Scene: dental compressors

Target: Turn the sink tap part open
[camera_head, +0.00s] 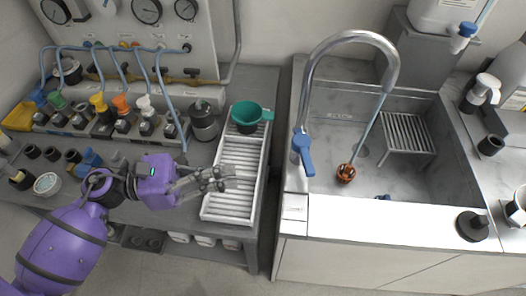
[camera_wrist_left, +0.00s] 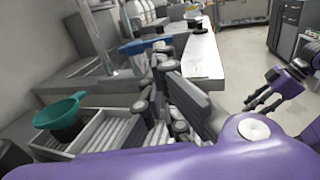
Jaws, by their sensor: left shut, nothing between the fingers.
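The sink tap in the head view is a tall chrome gooseneck (camera_head: 310,75) at the left edge of the sink. Its blue lever (camera_head: 304,152) sits at the base and points down toward the front. My left gripper (camera_head: 232,178) is shut and empty, over the white ribbed tray, left of the lever and apart from it. In the left wrist view, the left fingers (camera_wrist_left: 165,98) fill the middle, and a blue part (camera_wrist_left: 137,46), perhaps the lever, shows behind them. My right gripper (camera_wrist_left: 262,88) is small at the right of that view; its opening is unclear.
The white ribbed tray (camera_head: 236,205) holds a green funnel (camera_head: 250,114). The sink (camera_head: 345,195) contains a wire rack (camera_head: 407,134) and an orange-brown item (camera_head: 346,173) under the spout. Valves with blue hoses (camera_head: 120,120) crowd the left bench. A narrow gap separates bench and sink.

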